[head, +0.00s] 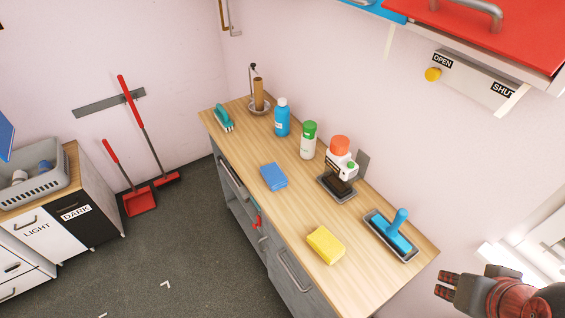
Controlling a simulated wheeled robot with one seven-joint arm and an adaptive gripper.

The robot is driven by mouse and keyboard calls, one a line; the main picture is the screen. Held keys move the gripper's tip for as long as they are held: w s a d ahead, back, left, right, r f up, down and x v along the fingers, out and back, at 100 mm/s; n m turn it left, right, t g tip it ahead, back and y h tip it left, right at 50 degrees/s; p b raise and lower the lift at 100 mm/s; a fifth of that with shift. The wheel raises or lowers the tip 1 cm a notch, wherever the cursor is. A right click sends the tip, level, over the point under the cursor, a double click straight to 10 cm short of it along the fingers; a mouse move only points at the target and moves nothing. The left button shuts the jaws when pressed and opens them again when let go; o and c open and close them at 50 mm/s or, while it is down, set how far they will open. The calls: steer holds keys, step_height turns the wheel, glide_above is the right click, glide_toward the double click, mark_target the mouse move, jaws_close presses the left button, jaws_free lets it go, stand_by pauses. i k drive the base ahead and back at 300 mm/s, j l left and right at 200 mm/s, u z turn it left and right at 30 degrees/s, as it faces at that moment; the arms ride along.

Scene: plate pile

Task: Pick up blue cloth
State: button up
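A blue folded cloth (273,177) lies flat on the wooden counter (290,225), near its front edge and about midway along. My gripper (443,284) is at the lower right of the head view, off the right end of the counter and well apart from the cloth. Its dark fingers point left. They look spread with nothing visible between them, though they are small in the view.
A yellow sponge (326,245) and a blue-handled tool in a tray (392,235) lie nearer my gripper. Behind the cloth stand a blue bottle (282,118), a green-capped bottle (308,140) and an orange-topped bottle (340,158). A green brush (223,118) lies far left.

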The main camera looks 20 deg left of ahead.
mark_target(274, 178)
steer(key=u, duration=1.3)
